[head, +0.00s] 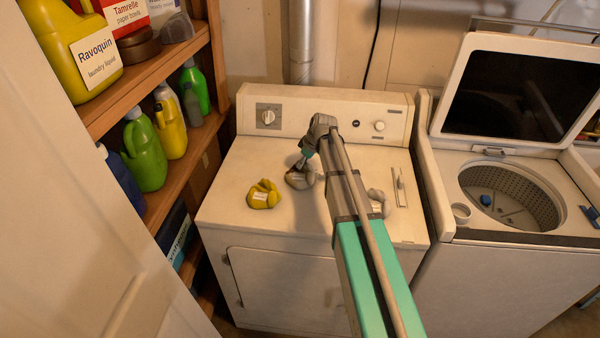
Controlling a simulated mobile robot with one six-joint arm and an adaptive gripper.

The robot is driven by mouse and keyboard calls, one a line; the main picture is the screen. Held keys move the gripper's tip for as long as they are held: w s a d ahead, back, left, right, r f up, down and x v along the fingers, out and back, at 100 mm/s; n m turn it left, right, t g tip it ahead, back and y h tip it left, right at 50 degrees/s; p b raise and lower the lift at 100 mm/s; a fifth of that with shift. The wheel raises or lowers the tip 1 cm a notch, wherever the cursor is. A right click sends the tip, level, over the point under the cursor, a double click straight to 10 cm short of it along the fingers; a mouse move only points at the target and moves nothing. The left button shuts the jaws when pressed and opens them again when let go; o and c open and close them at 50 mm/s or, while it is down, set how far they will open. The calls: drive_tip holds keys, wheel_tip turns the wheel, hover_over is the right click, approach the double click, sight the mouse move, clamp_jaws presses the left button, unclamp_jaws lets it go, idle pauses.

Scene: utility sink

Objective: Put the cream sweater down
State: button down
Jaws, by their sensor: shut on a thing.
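A small greyish-cream folded bundle with a pale label, which looks like the cream sweater (299,180), is at the middle of the white dryer's top (228,200). My gripper (300,165) reaches down onto its upper side and is shut on it. The bundle is at or just above the dryer top; I cannot tell whether it touches. The fingertips are small and partly hidden.
A yellow bundle with a label (264,194) lies to the left on the dryer. Another greyish bundle (379,200) is partly hidden behind my arm, with a pale flat item (399,187) beside it. An open washer (520,170) stands right; bottle shelves (130,92) stand left.

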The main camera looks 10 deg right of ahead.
sight(306, 178)
drive_tip(key=shift+r, duration=0.1)
wheel_tip(306, 178, up, 2)
drive_tip(key=p, duration=0.2)
drive_tip(key=shift+r+p, duration=0.25)
drive_tip(key=shift+p, duration=0.1)
drive_tip(key=s+r+p, duration=1)
drive_tip(key=s, duration=0.4)
drive_tip(key=shift+r, duration=0.15)
idle(0.3)
wheel_tip(306, 178, down, 7)
drive_tip(key=b, duration=0.6)
drive_tip(key=shift+r, duration=0.15)
drive_tip(key=shift+s, duration=0.1)
